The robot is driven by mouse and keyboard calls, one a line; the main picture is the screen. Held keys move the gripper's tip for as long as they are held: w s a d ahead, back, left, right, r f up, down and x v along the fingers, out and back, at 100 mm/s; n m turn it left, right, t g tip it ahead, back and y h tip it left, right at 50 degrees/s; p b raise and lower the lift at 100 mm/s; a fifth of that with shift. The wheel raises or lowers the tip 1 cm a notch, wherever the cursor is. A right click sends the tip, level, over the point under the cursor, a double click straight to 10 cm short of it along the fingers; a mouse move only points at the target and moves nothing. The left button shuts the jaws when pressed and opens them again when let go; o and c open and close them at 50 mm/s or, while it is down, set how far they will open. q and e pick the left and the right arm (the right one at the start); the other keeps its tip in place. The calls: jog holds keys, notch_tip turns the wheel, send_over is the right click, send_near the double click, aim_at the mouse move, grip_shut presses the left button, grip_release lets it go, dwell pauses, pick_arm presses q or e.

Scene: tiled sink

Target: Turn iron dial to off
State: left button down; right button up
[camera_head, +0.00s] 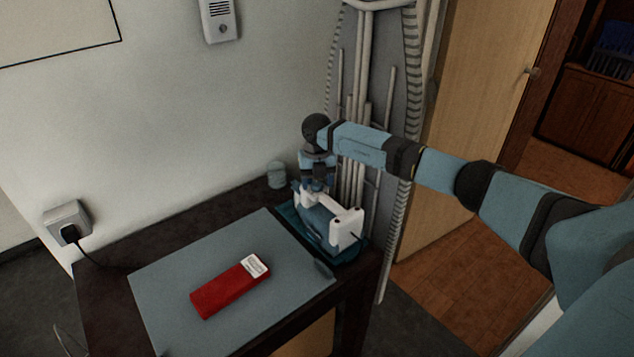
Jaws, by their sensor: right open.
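The iron (317,221) is a blue-teal shape on a dark teal base at the back right corner of the table. My right gripper (325,222) comes down over it from above. Its white fingers are spread wide, one on the left of the iron and one on the right. I cannot tell whether they touch it. The iron's dial cannot be made out; the gripper covers much of the iron's top. My left gripper is not in view.
A red box (230,287) with a white label lies on a grey mat (172,282) on the dark table. A small greyish cup (276,174) stands behind, near the wall. An ironing board (380,70) leans upright behind the iron. A plug sits in a wall socket (67,221) at left.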

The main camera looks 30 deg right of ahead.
jog(key=shift+f, duration=0.25)
jog(key=c, duration=0.9)
jog(key=shift+c, duration=0.2)
jog(key=n+b, duration=0.1)
jog(key=n, duration=0.5)
jog(key=shift+d+n, duration=0.1)
jog(key=shift+n, duration=0.2)
jog(key=n+b, duration=0.1)
jog(key=n, duration=0.4)
jog(key=shift+n, duration=0.3)
jog(key=shift+b, duration=0.3)
